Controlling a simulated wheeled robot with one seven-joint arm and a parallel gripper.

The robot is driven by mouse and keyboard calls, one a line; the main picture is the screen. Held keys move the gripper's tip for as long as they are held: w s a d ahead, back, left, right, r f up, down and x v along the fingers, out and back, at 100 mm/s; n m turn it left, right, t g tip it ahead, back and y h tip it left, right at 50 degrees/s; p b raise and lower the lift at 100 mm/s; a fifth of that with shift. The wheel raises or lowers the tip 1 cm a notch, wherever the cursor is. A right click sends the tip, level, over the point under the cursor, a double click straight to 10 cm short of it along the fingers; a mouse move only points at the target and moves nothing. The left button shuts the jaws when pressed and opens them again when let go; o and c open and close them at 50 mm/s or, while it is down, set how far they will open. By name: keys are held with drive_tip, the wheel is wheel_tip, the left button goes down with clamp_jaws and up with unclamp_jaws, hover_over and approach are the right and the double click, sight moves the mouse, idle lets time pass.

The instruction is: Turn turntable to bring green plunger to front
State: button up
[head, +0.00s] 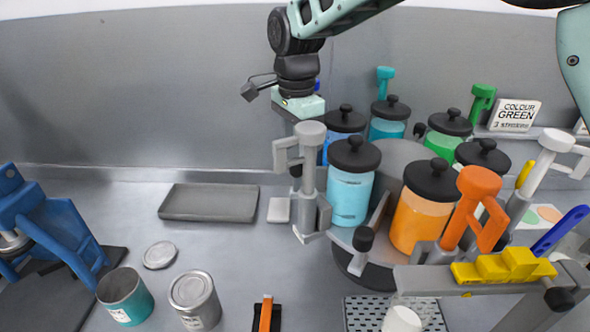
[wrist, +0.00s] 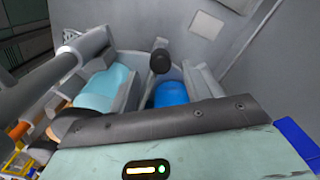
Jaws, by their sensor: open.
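The turntable (head: 349,262) carries several lidded jars with plungers. The green plunger (head: 482,98) stands at its back right, behind the green jar (head: 444,145). The orange plunger (head: 468,205) and orange jar (head: 416,222) are at the front right. A grey plunger (head: 309,165) stands at the left by a light-blue jar (head: 349,197). My gripper (head: 297,150) points down at the turntable's left side; its fingertips are largely hidden behind the grey plunger. In the wrist view its open fingers (wrist: 160,75) lie either side of a black knob (wrist: 160,61); contact is unclear.
A card (head: 514,115) reads "COLOUR GREEN 3 STROKES". A yellow part on a grey bar (head: 415,280) crosses the front right. Bench left of the turntable is partly clear.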

sight(296, 174)
wheel_tip(296, 174, down, 8)
drive_tip(key=shift+r+p, duration=0.1)
drive_tip(key=shift+p, duration=0.8)
clamp_jaws()
